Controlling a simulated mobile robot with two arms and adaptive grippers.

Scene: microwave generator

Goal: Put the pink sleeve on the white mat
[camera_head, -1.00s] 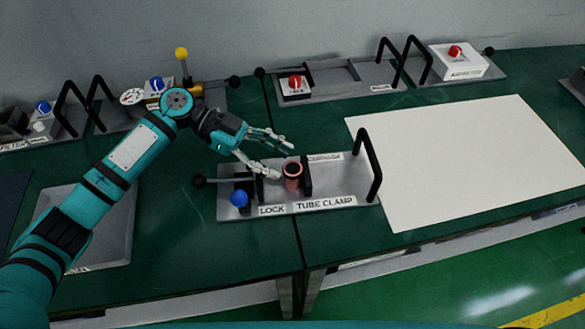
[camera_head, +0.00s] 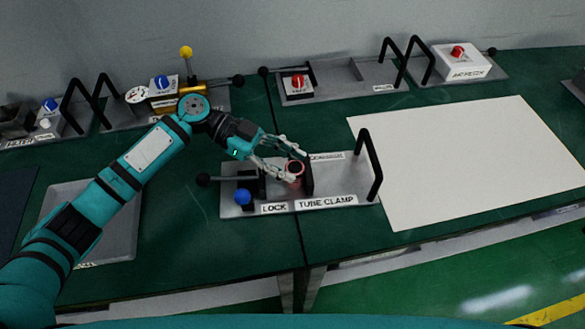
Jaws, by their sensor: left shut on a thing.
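The pink sleeve (camera_head: 294,172) stands upright in the tube clamp fixture (camera_head: 330,186), between its dark jaws. Its top opening is dark. My left gripper (camera_head: 296,163) is at the sleeve, with its pale fingers on either side of it, shut on it. The fingers hide part of the sleeve. The white mat (camera_head: 470,160) lies flat and empty on the green table to the right of the fixture. My right gripper is not in view.
The fixture has a tall black handle (camera_head: 370,165) on its right, between sleeve and mat, and a blue knob (camera_head: 242,197) at its left. Other fixtures stand along the back wall. A grey tray (camera_head: 117,228) lies at left.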

